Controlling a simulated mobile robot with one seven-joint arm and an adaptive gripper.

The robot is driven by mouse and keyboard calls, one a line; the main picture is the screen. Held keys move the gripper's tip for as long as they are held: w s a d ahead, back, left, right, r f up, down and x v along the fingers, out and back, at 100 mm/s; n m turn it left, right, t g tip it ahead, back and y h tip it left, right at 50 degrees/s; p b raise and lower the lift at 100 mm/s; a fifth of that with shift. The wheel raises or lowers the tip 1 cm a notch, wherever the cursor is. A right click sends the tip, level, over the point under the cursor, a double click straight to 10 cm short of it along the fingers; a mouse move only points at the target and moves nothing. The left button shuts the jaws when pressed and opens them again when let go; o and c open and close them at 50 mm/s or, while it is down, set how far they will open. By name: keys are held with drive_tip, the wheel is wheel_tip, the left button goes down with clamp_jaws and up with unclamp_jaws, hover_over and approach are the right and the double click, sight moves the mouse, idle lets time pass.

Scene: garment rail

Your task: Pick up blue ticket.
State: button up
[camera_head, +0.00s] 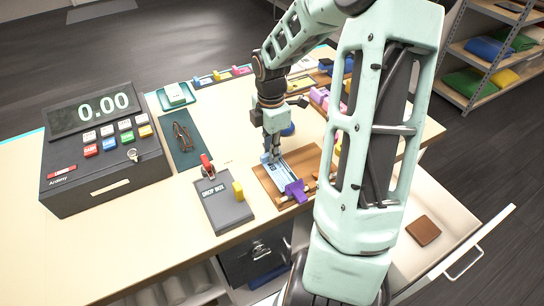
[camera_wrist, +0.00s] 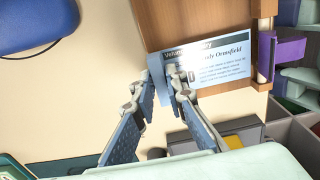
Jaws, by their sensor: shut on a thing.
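The blue ticket (camera_head: 281,174) is a light blue printed card over a brown wooden board (camera_head: 266,193) in the head view. In the wrist view the ticket (camera_wrist: 225,66) shows a dark header strip and printed lines, its left end between my fingertips. My gripper (camera_wrist: 165,85) is shut on that left end. In the head view my gripper (camera_head: 270,158) points down at the ticket's far end. A purple clip (camera_head: 295,190) is at the board's near right edge, close to the ticket's other end. I cannot tell whether the ticket touches the board.
A dark grey drop box (camera_head: 222,203) with red and yellow parts stands left of the board. A cash register (camera_head: 100,145) and a dark mat (camera_head: 192,150) with cord are further left. An open drawer holding a brown square (camera_head: 423,231) is at the lower right.

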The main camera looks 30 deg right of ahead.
wheel_tip(320, 180, up, 9)
drive_tip(key=shift+f+p, duration=0.1)
drive_tip(key=shift+p, duration=0.2)
drive_tip(key=shift+r+p, duration=2.3)
drive_tip(key=shift+r, duration=0.2)
